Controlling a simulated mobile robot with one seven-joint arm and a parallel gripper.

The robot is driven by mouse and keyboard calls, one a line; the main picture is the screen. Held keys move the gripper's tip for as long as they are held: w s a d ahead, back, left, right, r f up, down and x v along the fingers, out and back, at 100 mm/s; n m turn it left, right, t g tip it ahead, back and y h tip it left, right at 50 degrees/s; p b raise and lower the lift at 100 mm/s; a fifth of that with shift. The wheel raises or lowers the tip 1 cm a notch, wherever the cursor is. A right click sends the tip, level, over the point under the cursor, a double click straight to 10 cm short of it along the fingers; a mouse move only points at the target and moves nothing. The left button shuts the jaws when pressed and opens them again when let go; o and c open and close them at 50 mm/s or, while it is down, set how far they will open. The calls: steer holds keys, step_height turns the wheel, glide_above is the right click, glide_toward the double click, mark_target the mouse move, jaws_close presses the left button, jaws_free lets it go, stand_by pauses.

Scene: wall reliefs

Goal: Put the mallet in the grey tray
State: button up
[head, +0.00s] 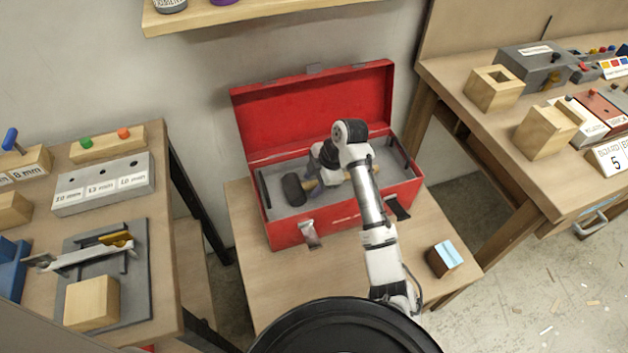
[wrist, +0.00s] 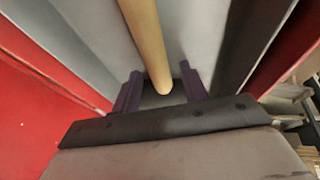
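The mallet (head: 293,190) lies inside the open red toolbox, its dark head at the left and its light wooden handle running right, partly hidden by my arm. My gripper (head: 328,180) is down in the toolbox over the handle. In the wrist view the handle (wrist: 146,35) ends between the two purple fingers of my gripper (wrist: 162,88). The fingers are apart, with a visible gap on each side of the handle. The toolbox has a grey inner floor (head: 285,212). A flat grey tray or board (head: 130,285) lies on the left bench.
The red toolbox (head: 285,235) stands on a low wooden table, its lid raised at the back. A small block with a light blue top (head: 445,254) is at the table's right. A wooden block and a metal tool lie on the grey board. Cluttered benches flank both sides.

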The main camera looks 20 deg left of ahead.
steer(key=shift+r, duration=0.25)
steer(key=b+v, duration=0.1)
steer(key=v, duration=1)
steer(key=shift+d+r, duration=0.15)
steer(key=shift+r, duration=0.25)
